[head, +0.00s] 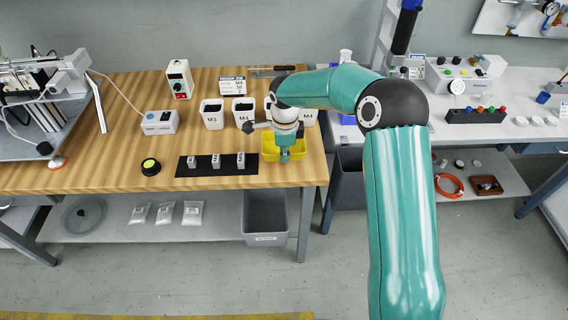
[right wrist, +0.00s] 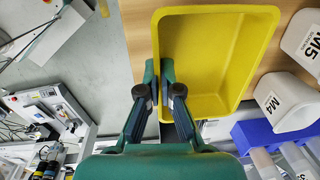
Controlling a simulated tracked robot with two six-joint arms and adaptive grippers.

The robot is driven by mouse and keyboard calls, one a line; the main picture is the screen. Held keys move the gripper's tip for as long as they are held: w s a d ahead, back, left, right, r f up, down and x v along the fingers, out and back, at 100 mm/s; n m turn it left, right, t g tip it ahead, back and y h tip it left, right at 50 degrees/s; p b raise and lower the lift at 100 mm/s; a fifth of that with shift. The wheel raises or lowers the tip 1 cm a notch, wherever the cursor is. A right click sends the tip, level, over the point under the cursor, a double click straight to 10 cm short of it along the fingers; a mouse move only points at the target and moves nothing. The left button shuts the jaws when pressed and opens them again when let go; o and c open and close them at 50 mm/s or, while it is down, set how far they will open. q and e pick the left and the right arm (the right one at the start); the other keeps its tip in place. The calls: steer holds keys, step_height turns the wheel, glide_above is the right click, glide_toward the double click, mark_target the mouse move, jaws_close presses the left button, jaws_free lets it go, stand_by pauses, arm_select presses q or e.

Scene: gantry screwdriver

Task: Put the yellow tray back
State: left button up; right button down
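The yellow tray (head: 269,152) is at the right end of the wooden table, in front of the white bins. In the right wrist view the tray (right wrist: 215,58) is empty and fills the upper middle. My right gripper (head: 284,157) is at the tray. In the right wrist view the fingers (right wrist: 159,76) straddle the tray's near wall, one inside and one outside, close together and apparently pinching it. I cannot tell whether the tray rests on the table or is slightly raised. My left gripper is not in view.
The wooden table (head: 110,165) ends just right of the tray. A grey bin (head: 265,222) stands below.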

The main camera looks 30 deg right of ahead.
mark_target(284, 170)
step_height(284, 170, down, 4)
steer(key=shift+f, duration=0.15)
steer(key=c, duration=1.8)
jaws_free()
steer(key=shift+c, duration=0.2)
steer(key=o, duration=0.5)
